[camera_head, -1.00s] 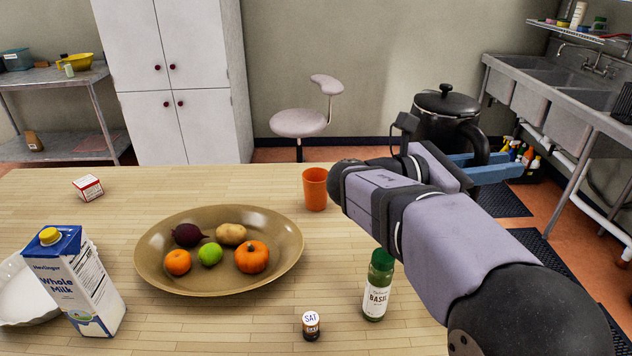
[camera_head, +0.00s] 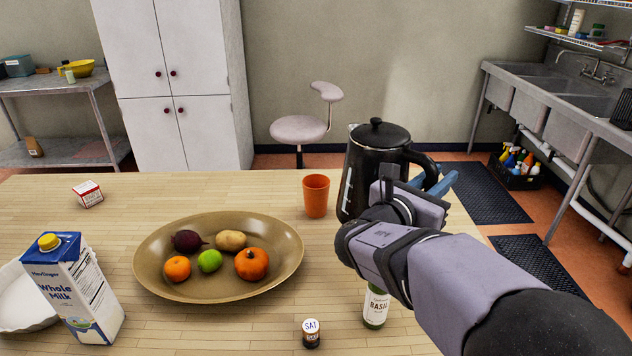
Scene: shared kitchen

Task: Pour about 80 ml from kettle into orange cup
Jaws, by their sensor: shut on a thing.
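The black kettle (camera_head: 368,160) is upright just right of the orange cup (camera_head: 316,196), its lid on and its handle to the right. I cannot tell whether its base, partly hidden behind my arm, touches the table. The orange cup stands upright on the table, with a small gap to the kettle; its inside bottom is not visible. My gripper (camera_head: 434,184), with blue fingers, is shut on the kettle's handle; the grip is partly hidden by my wrist.
A brown bowl (camera_head: 160,281) of fruit and vegetables lies left of the cup. A basil jar (camera_head: 375,308) stands in front, partly behind my arm. A small salt jar (camera_head: 311,333), milk carton (camera_head: 75,285), white dish (camera_head: 22,310) and small box (camera_head: 88,194) are also on the wooden table.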

